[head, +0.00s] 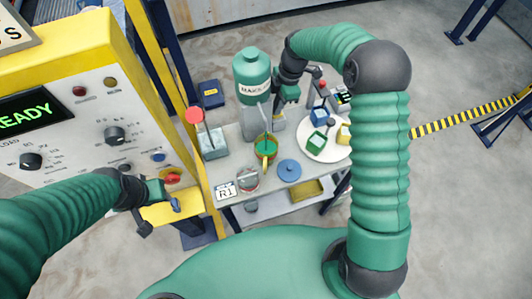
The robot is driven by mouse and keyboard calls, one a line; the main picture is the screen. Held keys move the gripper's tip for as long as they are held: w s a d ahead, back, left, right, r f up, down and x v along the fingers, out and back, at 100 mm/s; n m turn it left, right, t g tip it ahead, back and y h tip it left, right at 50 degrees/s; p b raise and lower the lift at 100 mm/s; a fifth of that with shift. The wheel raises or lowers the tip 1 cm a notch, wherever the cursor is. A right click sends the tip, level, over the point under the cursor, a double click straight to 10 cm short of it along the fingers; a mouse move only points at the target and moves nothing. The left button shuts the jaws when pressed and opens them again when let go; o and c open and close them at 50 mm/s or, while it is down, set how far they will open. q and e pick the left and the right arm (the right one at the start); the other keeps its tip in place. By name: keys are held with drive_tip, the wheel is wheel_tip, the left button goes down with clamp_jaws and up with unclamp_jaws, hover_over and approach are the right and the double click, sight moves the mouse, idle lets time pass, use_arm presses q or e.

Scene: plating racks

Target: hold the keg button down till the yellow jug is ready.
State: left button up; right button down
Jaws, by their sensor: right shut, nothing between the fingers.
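The green keg (252,88) stands upright on a grey stand at the back of the bench. The yellow jug (265,163) stands in front of it, below its outlet, with green showing inside its rim. My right gripper (281,104) is shut and empty at the right side of the keg, close to its lower part. The keg button is not clear; my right gripper may hide it, and I cannot tell whether they touch. My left gripper (160,218) is open at the yellow panel's lower edge, just below a red knob (173,179).
The control panel (75,130) at left displays READY in green. A white round plate (322,148) with coloured blocks, a blue lid (289,170), a round tin (248,180) and a red-topped lever (195,116) crowd the bench. A yellow post (170,95) stands between panel and bench.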

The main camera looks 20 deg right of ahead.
idle(0.3)
wheel_tip(320, 180, up, 7)
drive_tip(key=p, duration=0.5)
drive_tip(key=shift+p, duration=0.3)
